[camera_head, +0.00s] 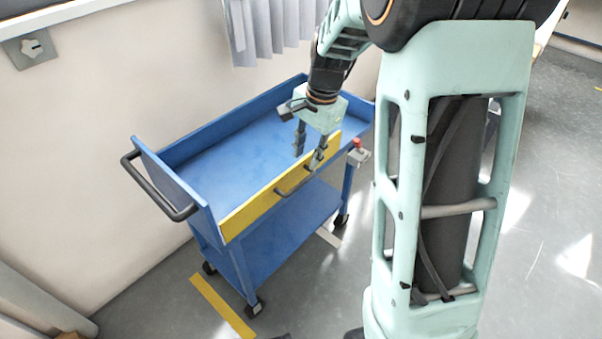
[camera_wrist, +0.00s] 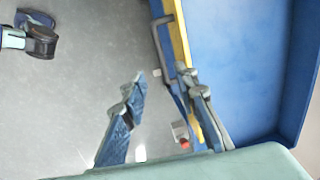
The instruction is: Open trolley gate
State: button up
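The blue trolley (camera_head: 215,150) stands against the wall, with a yellow gate (camera_head: 248,208) along its near long side. The gate is upright and looks closed. A dark handle (camera_head: 290,185) sits on its outer face. My gripper (camera_head: 306,163) is open above the right part of the gate, fingers pointing down. In the wrist view my gripper (camera_wrist: 162,75) has one finger over the floor side and the other overlapping the yellow gate strip (camera_wrist: 179,40). I cannot tell whether that finger touches the gate. The handle also shows there (camera_wrist: 160,38). Nothing is held.
A grey fitting with a red knob (camera_head: 357,146) is at the trolley's right corner, also in the wrist view (camera_wrist: 184,143). A black push handle (camera_head: 155,195) sticks out at the left end. The upper tray and lower shelf (camera_head: 270,245) are empty. Floor in front is mostly clear.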

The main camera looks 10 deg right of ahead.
aim_at(300, 183)
jog(key=f, duration=0.3)
jog(key=w+f+b, duration=0.1)
jog(key=f, duration=0.3)
jog(key=a+f+b, duration=0.1)
jog(key=f, duration=0.2)
jog(key=shift+w+a+f, duration=0.1)
jog(key=shift+w+f, duration=0.15)
jog(key=shift+w, duration=0.1)
jog(key=shift+c, duration=0.4)
grip_shut()
